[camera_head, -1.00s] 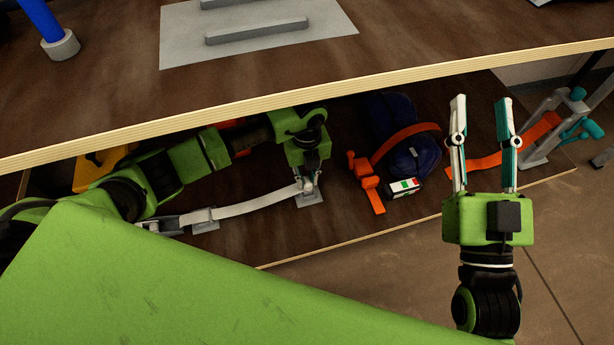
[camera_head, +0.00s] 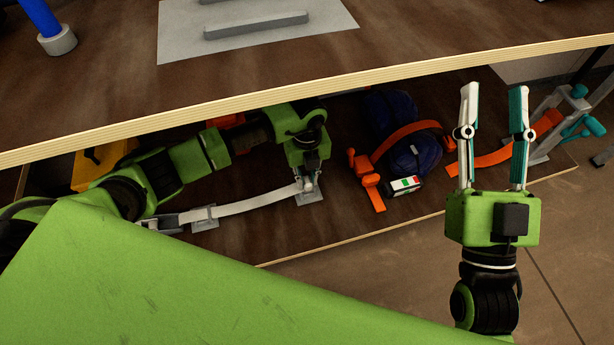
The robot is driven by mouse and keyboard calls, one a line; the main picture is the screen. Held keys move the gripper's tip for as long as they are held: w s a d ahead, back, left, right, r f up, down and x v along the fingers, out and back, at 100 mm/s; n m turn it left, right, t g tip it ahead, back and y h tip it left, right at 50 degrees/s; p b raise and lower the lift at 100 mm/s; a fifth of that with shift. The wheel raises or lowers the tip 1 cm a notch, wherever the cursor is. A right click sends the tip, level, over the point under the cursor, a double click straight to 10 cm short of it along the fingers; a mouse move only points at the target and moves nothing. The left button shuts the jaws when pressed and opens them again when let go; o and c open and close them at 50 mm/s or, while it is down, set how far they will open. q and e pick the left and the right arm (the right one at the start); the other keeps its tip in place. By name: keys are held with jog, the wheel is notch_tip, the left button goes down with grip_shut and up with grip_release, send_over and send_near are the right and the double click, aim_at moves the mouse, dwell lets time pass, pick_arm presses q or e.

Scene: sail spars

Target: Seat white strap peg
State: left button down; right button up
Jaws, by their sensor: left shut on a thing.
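A white strap (camera_head: 250,204) runs across the lower shelf below the tabletop edge. Its left end lies at a grey fitting (camera_head: 204,216), and its right end reaches a grey bracket plate (camera_head: 309,196). My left gripper (camera_head: 307,180) comes in from the left under the tabletop and is shut on the strap's right end, right at the bracket. The peg itself is mostly hidden by the fingers, and I cannot tell whether it sits in the bracket. My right gripper (camera_head: 494,140) is open and empty, pointing up in front of the shelf's right part.
A dark blue bundle (camera_head: 401,155) with an orange strap (camera_head: 408,131) lies right of the bracket, with a small white, green and red box (camera_head: 405,184) beside it. A yellow block (camera_head: 98,165) is at the left. The tabletop edge (camera_head: 300,101) overhangs the shelf.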

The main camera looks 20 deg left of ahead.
pick_arm(q)
jog(key=shift+f, duration=0.1)
pick_arm(e)
jog(key=shift+s+r, duration=0.25)
jog(key=shift+r, duration=0.2)
jog(key=shift+t, duration=0.3)
pick_arm(q)
jog(key=c, duration=1.8)
grip_release()
notch_tip(320, 180, up, 12)
pick_arm(e)
jog(key=shift+f, duration=0.1)
